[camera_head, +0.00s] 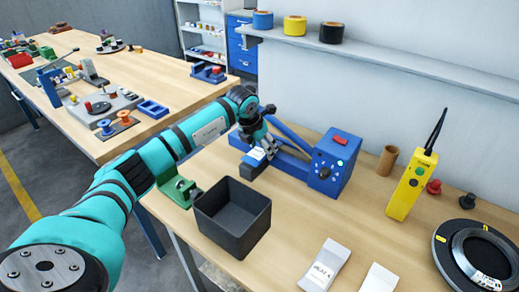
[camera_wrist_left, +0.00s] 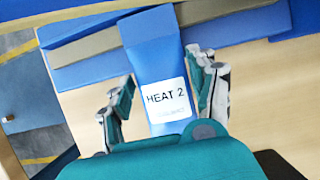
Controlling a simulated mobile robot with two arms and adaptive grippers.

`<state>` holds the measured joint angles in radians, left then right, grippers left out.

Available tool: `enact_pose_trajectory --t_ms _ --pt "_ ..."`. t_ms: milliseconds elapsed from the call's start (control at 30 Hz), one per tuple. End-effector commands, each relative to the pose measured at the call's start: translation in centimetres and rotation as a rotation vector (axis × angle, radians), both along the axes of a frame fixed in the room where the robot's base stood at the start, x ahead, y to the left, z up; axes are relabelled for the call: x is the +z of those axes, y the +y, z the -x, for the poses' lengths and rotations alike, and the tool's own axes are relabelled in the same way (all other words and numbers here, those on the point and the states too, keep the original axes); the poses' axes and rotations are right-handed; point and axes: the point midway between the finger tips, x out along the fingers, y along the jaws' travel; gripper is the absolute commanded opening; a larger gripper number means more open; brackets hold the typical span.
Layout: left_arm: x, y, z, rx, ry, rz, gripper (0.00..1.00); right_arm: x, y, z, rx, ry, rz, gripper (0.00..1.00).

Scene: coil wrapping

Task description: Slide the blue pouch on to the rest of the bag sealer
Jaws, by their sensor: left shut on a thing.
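The blue bag sealer (camera_head: 333,160) stands on the bench, with its control box at the right and its long arm raised to the left. My left gripper (camera_head: 258,146) is at the sealer's left end, shut on the blue pouch (camera_head: 257,157). In the left wrist view the pouch (camera_wrist_left: 153,48) lies between my fingers (camera_wrist_left: 165,75), its white label reading "HEAT 2". Its far end overlaps a blue bar with a tan strip (camera_wrist_left: 90,47) on the sealer. Whether it touches that bar I cannot tell. My right gripper is not in view.
A black open bin (camera_head: 232,225) stands near the bench's front edge, beside a green block (camera_head: 178,190). Pale pouches (camera_head: 325,268) lie at the front. A yellow handheld device (camera_head: 411,188), a brown cup (camera_head: 387,160) and a black coil ring (camera_head: 478,255) are at the right.

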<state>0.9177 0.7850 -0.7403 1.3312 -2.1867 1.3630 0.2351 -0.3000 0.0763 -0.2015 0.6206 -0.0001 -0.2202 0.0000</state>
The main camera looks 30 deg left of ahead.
Motion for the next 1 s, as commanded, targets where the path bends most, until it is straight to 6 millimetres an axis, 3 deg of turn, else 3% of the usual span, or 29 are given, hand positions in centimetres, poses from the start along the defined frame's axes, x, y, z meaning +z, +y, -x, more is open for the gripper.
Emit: enact_pose_trajectory --t_ms 233,267,467,767,1000 --pt "0.0 0.0 0.0 0.0 0.0 0.0 0.21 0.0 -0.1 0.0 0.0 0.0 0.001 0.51" --pt "0.0 0.0 0.0 0.0 0.0 0.0 0.6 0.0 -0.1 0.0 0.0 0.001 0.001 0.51" --pt "0.0 0.0 0.0 0.0 0.0 0.0 0.86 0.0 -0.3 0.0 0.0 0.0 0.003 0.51" --pt "0.1 0.0 0.0 0.0 0.0 0.0 0.86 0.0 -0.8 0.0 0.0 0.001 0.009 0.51" --pt "3.2 0.2 1.2 -0.001 -0.005 -0.002 0.86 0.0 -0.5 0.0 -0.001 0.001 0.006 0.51"
